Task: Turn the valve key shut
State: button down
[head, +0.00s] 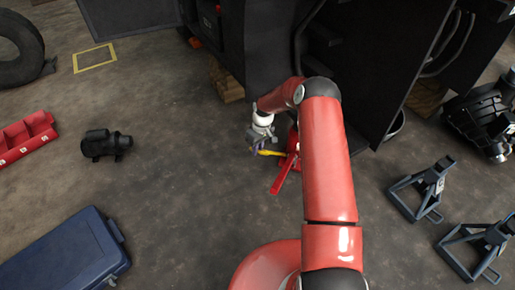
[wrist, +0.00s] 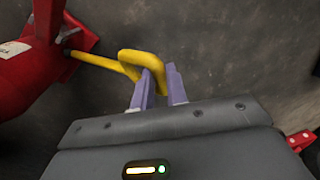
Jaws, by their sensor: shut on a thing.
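The yellow valve key (wrist: 92,62) runs from the foot of a red jack (wrist: 22,80) to a bent loop handle in the wrist view. My gripper (wrist: 160,78) is shut on the loop handle, with its two purple fingers on either side of the yellow bar. In the head view my gripper (head: 258,146) is low beside the red jack (head: 292,150), left of it. A little of the yellow key (head: 271,153) shows there. My arm hides part of the jack.
The dark forklift body (head: 270,60) stands behind the jack. Grey jack stands (head: 420,190) are at right. A black motor (head: 105,144), a red tray (head: 28,138) and a blue toolbox (head: 65,255) lie at left. The floor between the motor and my gripper is clear.

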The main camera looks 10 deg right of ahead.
jog(key=t, duration=0.1)
jog(key=m+t+b, duration=0.1)
jog(key=m+b, duration=0.1)
jog(key=shift+s+f+t+y, duration=0.25)
jog(key=shift+s+t+y, duration=0.1)
jog(key=shift+t+y, duration=0.05)
jog(key=shift+m+t+b, duration=0.5)
jog(key=shift+t+b, duration=0.05)
jog(key=shift+t, duration=0.25)
jog(key=c, duration=1.4)
grip_release()
jog(key=p+v, duration=0.1)
jog(key=v, duration=0.7)
